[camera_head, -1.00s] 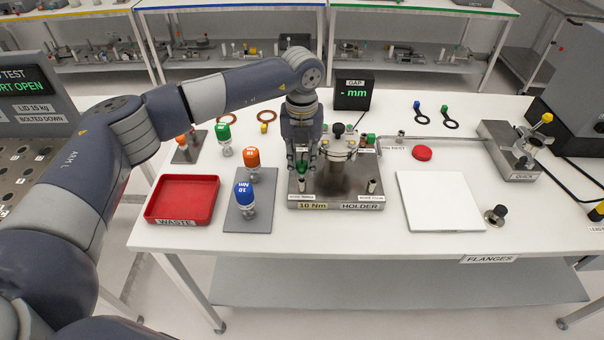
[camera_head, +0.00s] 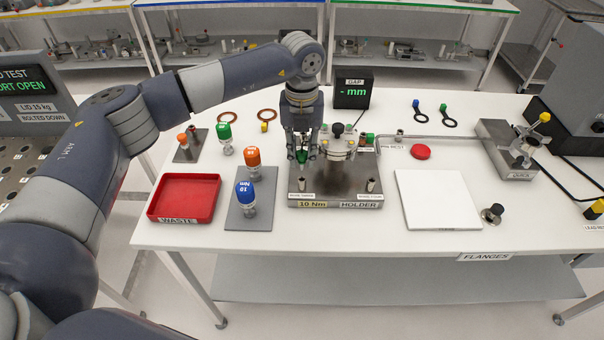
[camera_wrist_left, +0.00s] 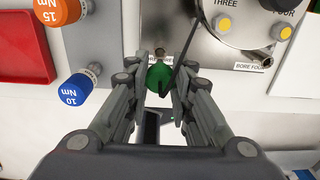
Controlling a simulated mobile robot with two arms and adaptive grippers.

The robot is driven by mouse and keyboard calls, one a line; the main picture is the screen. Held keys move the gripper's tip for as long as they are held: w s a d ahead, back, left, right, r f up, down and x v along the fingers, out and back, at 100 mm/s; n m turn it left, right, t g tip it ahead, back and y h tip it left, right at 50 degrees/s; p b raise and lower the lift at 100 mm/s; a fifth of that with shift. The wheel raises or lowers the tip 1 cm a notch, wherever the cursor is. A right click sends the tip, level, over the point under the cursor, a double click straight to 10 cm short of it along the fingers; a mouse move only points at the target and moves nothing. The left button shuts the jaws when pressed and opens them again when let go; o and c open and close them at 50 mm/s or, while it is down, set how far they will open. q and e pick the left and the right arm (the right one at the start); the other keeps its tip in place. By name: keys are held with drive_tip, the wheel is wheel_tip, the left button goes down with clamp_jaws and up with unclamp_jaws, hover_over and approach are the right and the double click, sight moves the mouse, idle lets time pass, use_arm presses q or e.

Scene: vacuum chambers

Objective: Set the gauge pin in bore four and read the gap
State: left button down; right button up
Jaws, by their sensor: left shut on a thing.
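My left gripper (camera_head: 303,156) is shut on a green-headed piece, seemingly the gauge pin (camera_wrist_left: 159,78), above the left side of the steel holder (camera_head: 335,195). The wrist view shows the green head between the fingers; its lower end is hidden. A thin dark line crosses beside it. The round flange (camera_wrist_left: 240,22) on the holder carries the marks THREE and FOUR. The BORE FOUR label (camera_wrist_left: 250,67) is right of the gripper in the wrist view. A small post (camera_head: 371,185) stands at the holder's front right. The gap display (camera_head: 353,93) reads "- mm". My right gripper is out of view.
Left of the holder are blue (camera_head: 245,197) and orange (camera_head: 252,158) torque drivers and a red waste tray (camera_head: 183,198). A bent grey rod (camera_head: 430,140) runs behind a white plate (camera_head: 438,200). A red cap (camera_head: 420,152) lies nearby. The white plate is bare.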

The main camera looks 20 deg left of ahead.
sight(302, 153)
use_arm(q)
drive_tip(key=shift+r+p, duration=1.3)
drive_tip(key=shift+r, duration=1.2)
drive_tip(key=w+d, duration=0.2)
drive_tip(key=d, duration=0.6)
drive_tip(key=w+d+b, duration=0.1)
drive_tip(key=w+d, duration=0.2)
drive_tip(key=d, duration=0.6)
drive_tip(key=shift+f, duration=0.15)
wheel_tip(302, 153, down, 7)
drive_tip(key=b, duration=0.4)
drive_tip(key=shift+b, duration=0.3)
